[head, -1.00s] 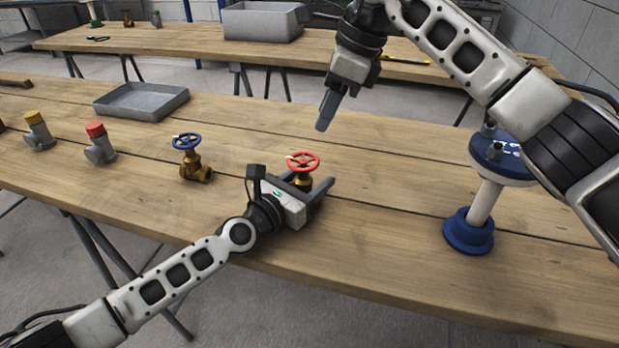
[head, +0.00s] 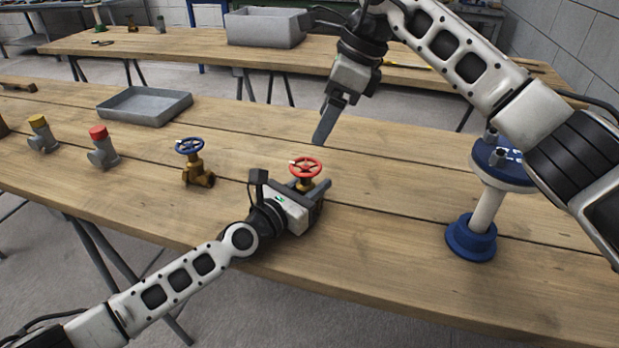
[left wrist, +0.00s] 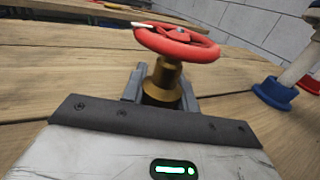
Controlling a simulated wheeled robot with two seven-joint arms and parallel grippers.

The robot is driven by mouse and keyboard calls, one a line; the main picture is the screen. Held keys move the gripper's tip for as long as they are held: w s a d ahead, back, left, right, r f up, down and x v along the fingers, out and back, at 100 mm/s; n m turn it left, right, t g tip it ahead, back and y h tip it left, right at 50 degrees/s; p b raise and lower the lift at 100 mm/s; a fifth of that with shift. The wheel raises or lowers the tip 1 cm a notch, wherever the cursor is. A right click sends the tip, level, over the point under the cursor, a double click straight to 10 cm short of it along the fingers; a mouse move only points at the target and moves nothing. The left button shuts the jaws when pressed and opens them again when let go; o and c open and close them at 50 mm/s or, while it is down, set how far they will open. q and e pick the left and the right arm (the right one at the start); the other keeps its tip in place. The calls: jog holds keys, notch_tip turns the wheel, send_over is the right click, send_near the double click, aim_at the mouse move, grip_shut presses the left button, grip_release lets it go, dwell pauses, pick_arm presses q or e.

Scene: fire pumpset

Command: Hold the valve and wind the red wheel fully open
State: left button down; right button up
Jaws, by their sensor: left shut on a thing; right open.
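The red wheel (head: 306,167) tops a brass valve that stands upright on the table; it also shows large in the left wrist view (left wrist: 178,42). A small white mark sits on the wheel's left rim. My left gripper (head: 315,192) is shut on the brass valve body (left wrist: 164,84), below the wheel, with a finger on each side. The lower valve body is hidden by the gripper. My right gripper (head: 323,124) is open and empty, pointing down above the table, behind and slightly right of the wheel, apart from it.
A valve with a blue wheel (head: 190,147) stands left of the held valve. Red-capped (head: 101,148) and yellow-capped (head: 40,134) grey fittings stand farther left. A grey tray (head: 145,106) lies behind them. A blue-based stand (head: 471,238) is at the right. The table's front right is clear.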

jog(key=s+a+f+m+y, duration=0.3)
jog(key=a+y, duration=0.2)
jog(key=a, duration=0.2)
jog(key=n+t+h, duration=0.1)
jog(key=n+t, duration=1.4)
jog(key=n, duration=1.3)
send_near(307, 167)
jog(key=w, duration=0.1)
jog(key=x, duration=1.1)
jog(key=shift+w+a+f, duration=0.15)
jog(key=shift+w+a, duration=0.05)
jog(key=shift+a, duration=0.05)
jog(key=shift+n, duration=0.3)
jog(key=c, duration=1)
